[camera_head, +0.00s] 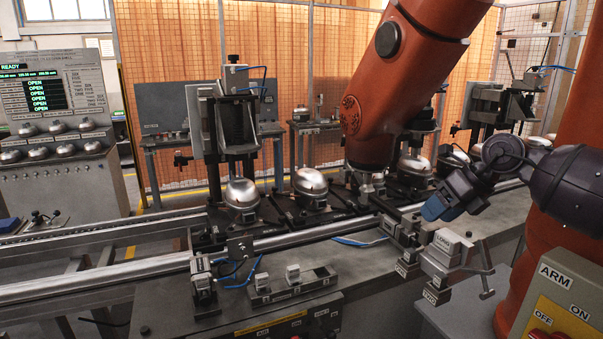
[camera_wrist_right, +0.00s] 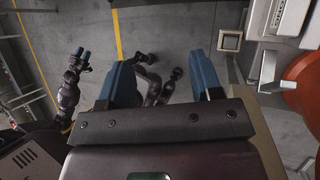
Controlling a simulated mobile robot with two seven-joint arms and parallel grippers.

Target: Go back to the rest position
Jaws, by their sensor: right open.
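My right gripper (camera_head: 446,198) reaches in from the right in the head view, with blue fingers beside the front rail of the line. In the right wrist view its two blue fingers stand wide apart (camera_wrist_right: 165,80), with nothing held between them and grey floor beyond. My left gripper does not show in the head view.
Silver compressor domes (camera_head: 242,193) (camera_head: 310,182) stand on dark pallets along the conveyor. A large orange robot arm (camera_head: 393,80) hangs over the line. A grey bracket (camera_head: 452,248) stands just below my right gripper. A yellow ARM panel (camera_head: 562,312) is at lower right.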

